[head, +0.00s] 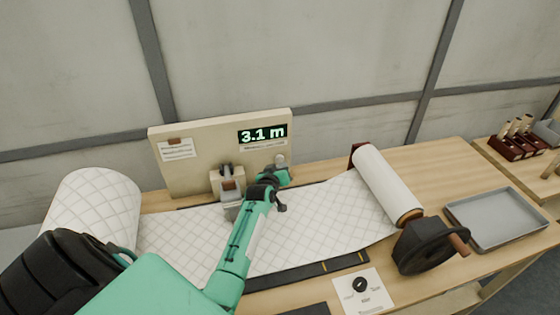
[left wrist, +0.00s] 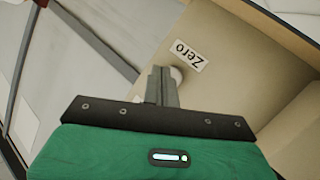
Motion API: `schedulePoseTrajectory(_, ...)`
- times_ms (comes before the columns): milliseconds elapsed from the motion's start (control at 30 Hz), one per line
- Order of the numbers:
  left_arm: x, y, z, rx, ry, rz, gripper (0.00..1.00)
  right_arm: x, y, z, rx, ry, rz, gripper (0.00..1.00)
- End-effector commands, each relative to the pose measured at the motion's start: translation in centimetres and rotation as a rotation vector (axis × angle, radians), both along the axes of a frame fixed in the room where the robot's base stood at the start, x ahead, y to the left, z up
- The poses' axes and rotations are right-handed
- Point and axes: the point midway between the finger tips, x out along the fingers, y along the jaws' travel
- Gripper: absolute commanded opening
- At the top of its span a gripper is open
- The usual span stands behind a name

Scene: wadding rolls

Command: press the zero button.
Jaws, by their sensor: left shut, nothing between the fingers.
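The panel (head: 212,135) stands upright at the back of the table, and its green display (head: 262,134) reads 3.1 m. The pale round zero button (head: 280,160) sits below the display. In the left wrist view the zero button (left wrist: 177,74) shows partly behind my fingers, beside a label (left wrist: 186,56) reading "Zero". My left gripper (head: 283,172) is shut and empty, with its tips at or just in front of the button. It also shows in the left wrist view (left wrist: 162,72). I cannot tell whether the tips touch the button. My right gripper is not in view.
Quilted wadding (head: 325,213) runs across the table from a large roll (head: 95,205) at left to a white roller (head: 388,185) with a crank (head: 430,245). A metal counter unit (head: 229,190) stands left of my gripper. A grey tray (head: 497,218) lies at right.

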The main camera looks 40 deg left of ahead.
Motion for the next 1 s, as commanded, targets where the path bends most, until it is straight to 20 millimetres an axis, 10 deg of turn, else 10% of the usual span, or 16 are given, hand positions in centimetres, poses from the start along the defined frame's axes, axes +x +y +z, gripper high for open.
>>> schedulePoseTrajectory(1000, 0.55, 0.66, 0.02, 0.0, 0.0, 0.0, 0.0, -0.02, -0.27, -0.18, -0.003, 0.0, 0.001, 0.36)
